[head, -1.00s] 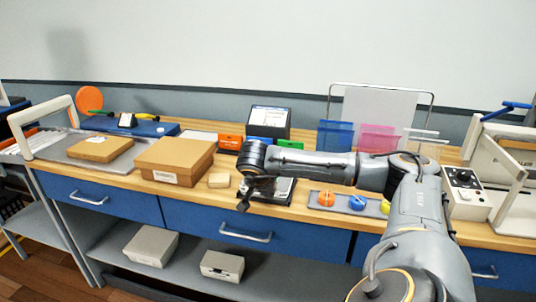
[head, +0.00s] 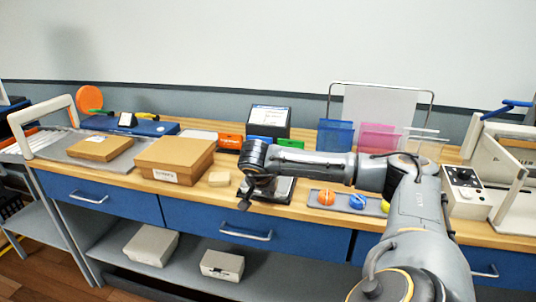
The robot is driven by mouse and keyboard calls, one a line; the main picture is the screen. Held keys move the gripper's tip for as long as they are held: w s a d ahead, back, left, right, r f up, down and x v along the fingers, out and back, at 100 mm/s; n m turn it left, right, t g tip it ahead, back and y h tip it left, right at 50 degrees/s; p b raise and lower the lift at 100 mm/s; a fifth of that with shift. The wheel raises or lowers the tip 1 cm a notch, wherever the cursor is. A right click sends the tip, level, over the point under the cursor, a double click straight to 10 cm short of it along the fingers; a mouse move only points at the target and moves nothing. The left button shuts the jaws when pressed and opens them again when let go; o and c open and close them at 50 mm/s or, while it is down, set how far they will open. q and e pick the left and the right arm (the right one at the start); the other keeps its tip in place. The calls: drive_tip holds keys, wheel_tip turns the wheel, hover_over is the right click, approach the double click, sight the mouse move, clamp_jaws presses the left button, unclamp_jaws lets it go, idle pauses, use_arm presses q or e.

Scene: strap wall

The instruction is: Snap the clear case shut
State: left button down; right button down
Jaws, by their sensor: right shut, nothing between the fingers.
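The clear case (head: 284,188) appears to be the small dark and pale item on the bench near the front edge, just right of my right gripper. The gripper and wrist cover part of it, and I cannot tell whether its lid is open or shut. My right gripper (head: 248,197) points down at the bench's front, beside or over the left part of the item. It is shut and empty; I cannot tell whether it touches the item. My left gripper is not in view.
A cardboard box (head: 175,158) and a small tan block (head: 219,179) stand to the left. A grey tray (head: 340,202) with coloured round pieces lies to the right. A control box (head: 466,190) stands farther right. Blue, pink and clear holders line the back.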

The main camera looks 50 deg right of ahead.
drive_tip(key=shift+d+r+p, duration=0.25)
drive_tip(key=shift+r+p, duration=0.2)
drive_tip(key=shift+r, duration=0.1)
drive_tip(key=r+p, duration=0.2)
drive_tip(key=r, duration=0.1)
drive_tip(key=shift+s+a, duration=0.1)
drive_tip(key=shift+a, duration=0.2)
drive_tip(key=s+a+f+b, duration=0.2)
drive_tip(key=s+a+f, duration=0.1)
drive_tip(key=a, duration=0.5)
drive_tip(key=shift+s+a+f+b, duration=0.2)
drive_tip(key=shift+a+b, duration=0.1)
